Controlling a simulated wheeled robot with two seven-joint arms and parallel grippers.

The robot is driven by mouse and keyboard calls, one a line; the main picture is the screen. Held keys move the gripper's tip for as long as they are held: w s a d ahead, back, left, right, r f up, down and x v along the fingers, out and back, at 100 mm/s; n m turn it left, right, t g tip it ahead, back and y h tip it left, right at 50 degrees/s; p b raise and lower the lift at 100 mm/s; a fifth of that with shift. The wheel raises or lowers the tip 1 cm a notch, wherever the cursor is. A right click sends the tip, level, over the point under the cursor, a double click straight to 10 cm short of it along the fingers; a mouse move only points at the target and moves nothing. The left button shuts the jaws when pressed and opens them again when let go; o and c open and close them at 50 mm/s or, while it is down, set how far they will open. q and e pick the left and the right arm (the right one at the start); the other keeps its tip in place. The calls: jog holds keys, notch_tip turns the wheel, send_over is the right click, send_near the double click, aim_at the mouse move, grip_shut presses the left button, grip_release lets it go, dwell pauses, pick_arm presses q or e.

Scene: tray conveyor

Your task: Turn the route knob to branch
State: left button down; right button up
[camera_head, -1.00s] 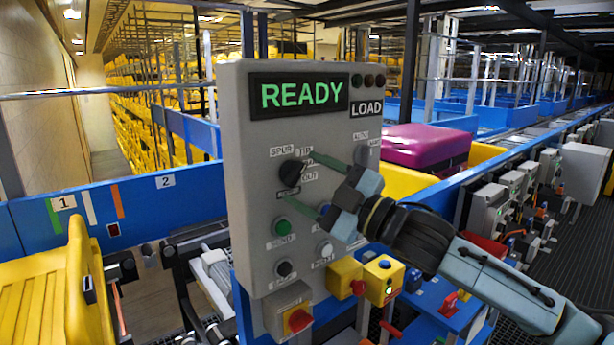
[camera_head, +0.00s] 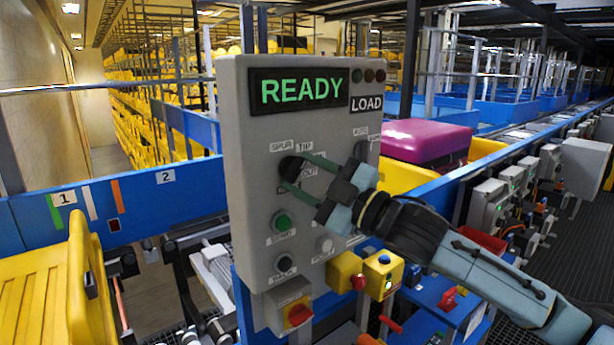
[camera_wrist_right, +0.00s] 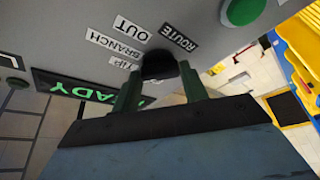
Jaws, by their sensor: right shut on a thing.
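The route knob (camera_head: 291,169) is a black round knob on the grey control panel (camera_head: 246,225), below the green READY display (camera_head: 299,91). It also shows in the wrist view (camera_wrist_right: 158,65), with labels TIP, BRANCH, OUT and ROUTE around it. My right gripper (camera_head: 296,171) reaches in from the right. Its two green fingers are shut on the knob, one at each side; they also show in the right wrist view (camera_wrist_right: 160,85). The fingers partly cover the labels in the head view. I cannot tell which label the knob points to. My left gripper is out of view.
Green (camera_head: 282,222), black and white push buttons sit below the knob. A red switch (camera_head: 299,315) is at the panel's foot, with yellow button boxes (camera_head: 383,275) to its right. A magenta case (camera_head: 426,144) lies behind. A yellow tray (camera_head: 50,280) stands at left.

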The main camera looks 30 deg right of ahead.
jog(key=shift+m, duration=0.4)
jog(key=m+t+h, duration=0.1)
jog(key=m, duration=0.2)
jog(key=shift+a+m+t+p, duration=0.1)
jog(key=shift+m+t+p, duration=0.2)
jog(key=shift+p, duration=0.05)
jog(key=shift+a+f+m+t+h+p, duration=0.1)
jog(key=shift+m+t+h+p, duration=0.55)
jog(key=shift+m, duration=0.9)
jog(key=shift+a+f+m+t+h+p, duration=0.1)
jog(key=shift+m+h+p, duration=0.25)
jog(key=shift+m+h, duration=0.9)
jog(key=shift+m+y, duration=0.3)
jog(key=shift+m, duration=0.2)
jog(key=o, duration=1)
